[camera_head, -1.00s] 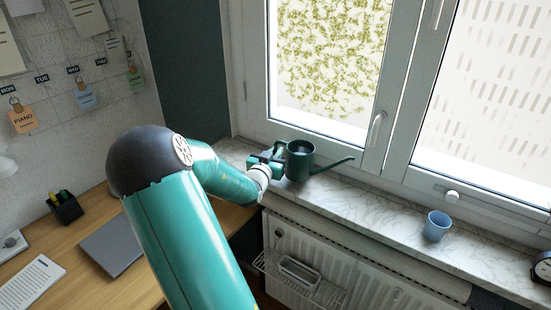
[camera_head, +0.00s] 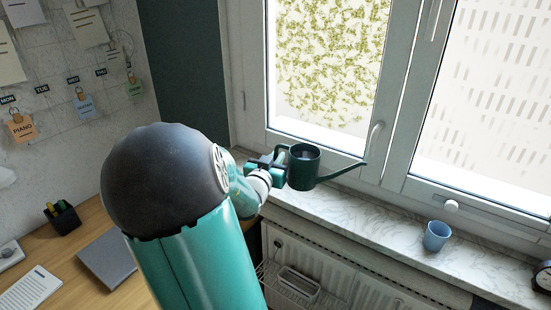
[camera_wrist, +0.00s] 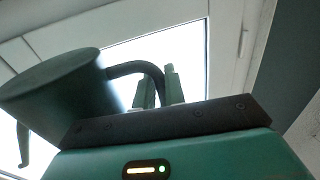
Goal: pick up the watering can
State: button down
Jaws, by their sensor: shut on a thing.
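The dark green watering can (camera_head: 304,168) has a long spout pointing right and a handle on its left side. My gripper (camera_head: 277,164) is shut on the can's handle. The can appears held upright above the marble windowsill, in front of the window. In the wrist view, the can's body (camera_wrist: 55,88) fills the left side, and its curved handle (camera_wrist: 135,66) runs to between my gripper's fingers (camera_wrist: 158,88). The fingertips partly hide the end of the handle.
The marble windowsill (camera_head: 350,212) holds a blue cup (camera_head: 437,236) to the right and a dark clock (camera_head: 543,275) at the edge. A radiator (camera_head: 330,270) is below. The window handle (camera_head: 374,137) is close to the spout tip. A desk (camera_head: 95,225) is at left.

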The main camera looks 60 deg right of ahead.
jog(key=s+a+r, duration=0.3)
jog(key=a, duration=0.2)
jog(key=shift+a, duration=0.25)
dwell(0.4)
jog(key=shift+s+a, duration=0.15)
jog(key=shift+a, duration=0.05)
dwell(0.4)
